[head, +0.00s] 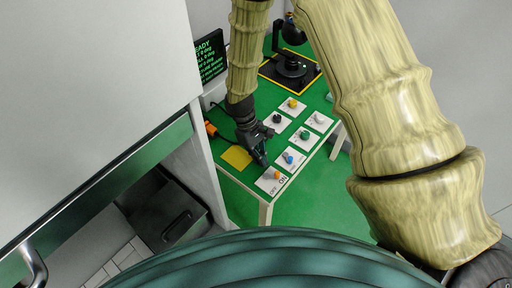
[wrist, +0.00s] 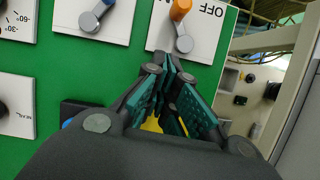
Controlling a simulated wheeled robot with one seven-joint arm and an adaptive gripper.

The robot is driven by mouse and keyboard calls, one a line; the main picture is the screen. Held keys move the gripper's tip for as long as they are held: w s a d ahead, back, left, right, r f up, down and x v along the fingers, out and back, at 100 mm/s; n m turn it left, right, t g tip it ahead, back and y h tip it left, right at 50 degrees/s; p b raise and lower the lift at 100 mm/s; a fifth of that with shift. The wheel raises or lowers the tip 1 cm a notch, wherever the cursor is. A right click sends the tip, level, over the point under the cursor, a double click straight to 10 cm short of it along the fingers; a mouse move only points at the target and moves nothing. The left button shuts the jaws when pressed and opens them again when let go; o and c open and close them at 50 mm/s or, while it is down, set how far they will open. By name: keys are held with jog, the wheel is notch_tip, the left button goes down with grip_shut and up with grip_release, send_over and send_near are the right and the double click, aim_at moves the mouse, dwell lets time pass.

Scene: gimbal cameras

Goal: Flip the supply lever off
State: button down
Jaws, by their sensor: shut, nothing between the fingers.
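The supply lever (wrist: 183,28) has an orange tip and a grey arm with a round pivot. It sits on a white plate (wrist: 213,45) marked OFF in the wrist view. In the head view the orange-tipped lever (head: 277,174) is on the plate at the table's near corner, with OFF and ON printed along its front edge. My gripper (head: 263,163) is shut and empty, with its fingertips close to this plate. In the wrist view my gripper (wrist: 168,62) has its fingertips at the plate's edge, just short of the lever pivot. I cannot tell if they touch the plate.
A blue lever (wrist: 93,18) on its own plate is beside the supply lever. Several more plates with knobs, including a green one (head: 304,135) and a yellow one (head: 292,104), lie on the green table. A yellow square (head: 236,157) and a black screen (head: 210,58) are left.

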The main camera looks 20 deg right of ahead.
jog(key=shift+s+d+r+p, duration=0.1)
jog(key=shift+s+d+p, duration=0.25)
jog(key=shift+s, duration=0.4)
jog(key=shift+s+d+p, duration=0.1)
jog(key=shift+s+d, duration=0.3)
jog(key=shift+s, duration=0.3)
